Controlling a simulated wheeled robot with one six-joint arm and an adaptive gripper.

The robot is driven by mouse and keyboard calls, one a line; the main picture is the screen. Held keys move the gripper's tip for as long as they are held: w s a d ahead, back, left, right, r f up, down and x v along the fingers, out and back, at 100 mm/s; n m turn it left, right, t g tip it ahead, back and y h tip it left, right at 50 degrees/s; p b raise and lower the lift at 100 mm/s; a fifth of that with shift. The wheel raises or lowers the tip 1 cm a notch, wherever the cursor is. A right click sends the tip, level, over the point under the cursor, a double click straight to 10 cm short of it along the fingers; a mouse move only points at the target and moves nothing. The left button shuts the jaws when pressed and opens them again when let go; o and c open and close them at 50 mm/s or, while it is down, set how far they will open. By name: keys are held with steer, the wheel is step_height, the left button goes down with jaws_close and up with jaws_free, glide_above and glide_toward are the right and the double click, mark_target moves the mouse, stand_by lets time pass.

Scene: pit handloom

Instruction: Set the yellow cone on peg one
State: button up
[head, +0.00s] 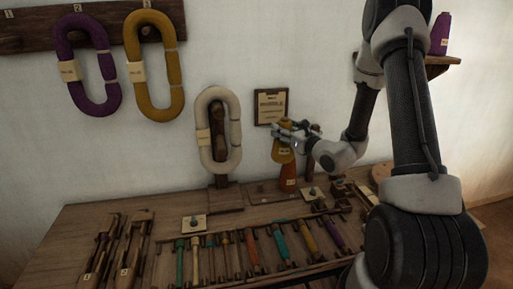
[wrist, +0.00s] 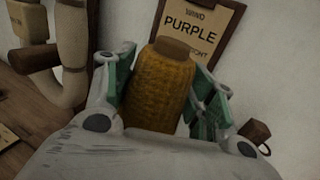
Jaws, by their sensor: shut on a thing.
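The yellow cone (wrist: 158,90) stands between my gripper's fingers in the wrist view, its brown top pointing up. My gripper (head: 291,134) is shut on it. In the head view the yellow cone (head: 283,152) shows just below my fingers, partly hidden by them. It appears directly above an orange cone (head: 288,183) at the back of the table; I cannot tell whether they touch. The wall rack (head: 28,33) has a number 1 at its left end, with no skein below it. I cannot tell which peg is peg one.
A purple skein (head: 68,74) and a yellow skein (head: 175,72) hang on the rack. A cream skein (head: 235,128) stands left of my gripper. A clipboard reading "PURPLE" (wrist: 192,30) hangs behind the cone. A purple cone (head: 440,34) sits on the right shelf. Several coloured bobbins fill the table front.

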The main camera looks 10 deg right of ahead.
steer(key=w+a+f+n+g+y, duration=0.2)
steer(key=w+a+f+n+y, duration=0.15)
steer(key=w+a+f, duration=0.5)
steer(key=shift+m, duration=0.45)
steer(key=shift+s+d+f, duration=0.25)
steer(key=shift+s+f, duration=0.05)
steer(key=shift+f, duration=1.6)
steer(key=shift+s+d+f, duration=0.3)
steer(key=shift+f, duration=1.55)
steer(key=shift+s+d+f, duration=0.25)
steer(key=shift+s+f, duration=0.05)
steer(key=shift+f, duration=1.6)
steer(key=o, duration=1.6)
steer(key=shift+c, duration=0.2)
steer(key=shift+o, duration=0.4)
steer(key=shift+o, duration=1.2)
step_height(320, 180, up, 8)
